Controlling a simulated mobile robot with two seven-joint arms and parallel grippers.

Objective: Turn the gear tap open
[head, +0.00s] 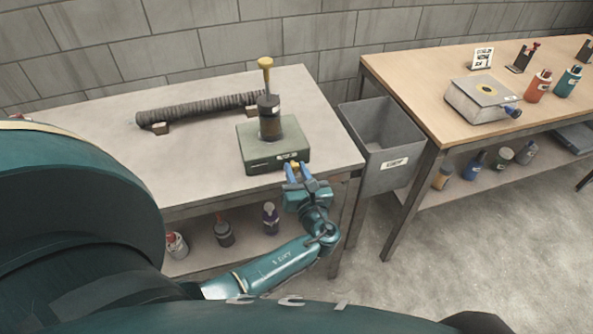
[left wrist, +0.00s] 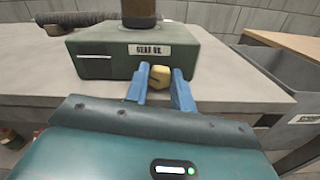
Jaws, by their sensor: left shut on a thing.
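The box stands near the front right of the grey table and carries a dark cylinder (head: 269,125) with a yellow-topped plunger. In the head view the left gripper (head: 298,170) is at the table's front edge and hides most of the tap. My right gripper is not in view.
A dark ribbed tube (head: 200,109) lies on small supports at the back of the grey table (head: 190,170). A grey bin (head: 385,165) stands between the tables. A wooden table (head: 430,75) at right holds bottles and a grey device. Bottles stand on the lower shelves.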

